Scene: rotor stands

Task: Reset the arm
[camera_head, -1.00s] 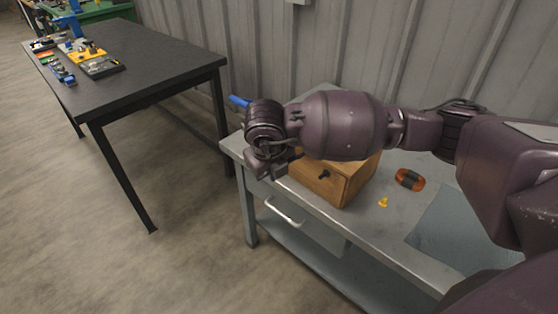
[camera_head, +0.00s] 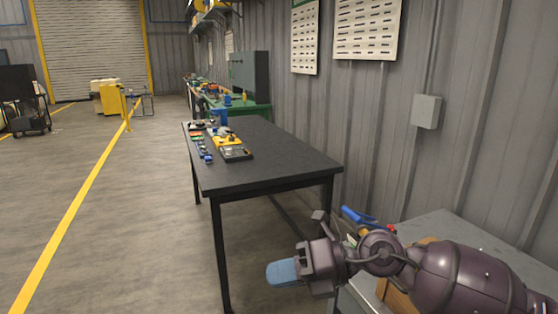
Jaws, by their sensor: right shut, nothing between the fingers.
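My right arm comes in from the lower right. Its purple gripper (camera_head: 288,270) is in the air, in front of the black table's near right leg in the picture and left of the grey metal table (camera_head: 440,222). The gripper is shut, with no held object visible; a light blue flat piece shows at its tip. My left gripper is not in view.
The black table (camera_head: 270,150) carries small trays and parts (camera_head: 228,143) on its left side. A wooden box (camera_head: 396,300) on the grey table is mostly hidden behind my arm. A blue-handled item (camera_head: 356,216) lies near it. Open floor (camera_head: 130,220) lies to the left.

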